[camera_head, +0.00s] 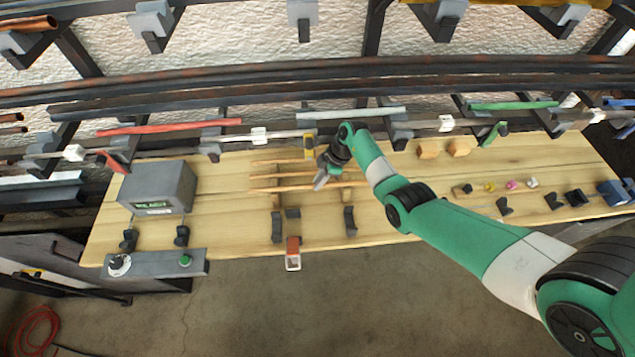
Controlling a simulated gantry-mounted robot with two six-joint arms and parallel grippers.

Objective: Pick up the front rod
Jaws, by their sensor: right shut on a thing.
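Several thin wooden rods lie roughly parallel on the light wooden workbench (225,230), left of its middle. The front rod (275,189) is the one nearest the bench's front edge. A middle rod (275,175) and a back rod (275,161) lie behind it. My right gripper (321,182) reaches in from the right and is shut on the front rod; the fingers hide part of it. I cannot tell whether the rod is clear of its supports. My left gripper is not in view.
A grey box with a display (157,187) stands at the left, with a control panel (155,263) in front. Dark upright blocks (351,221) and a red-and-white piece (293,253) are at the bench front. Wooden blocks (428,149) stand behind my arm. Racks of pipes run along the back.

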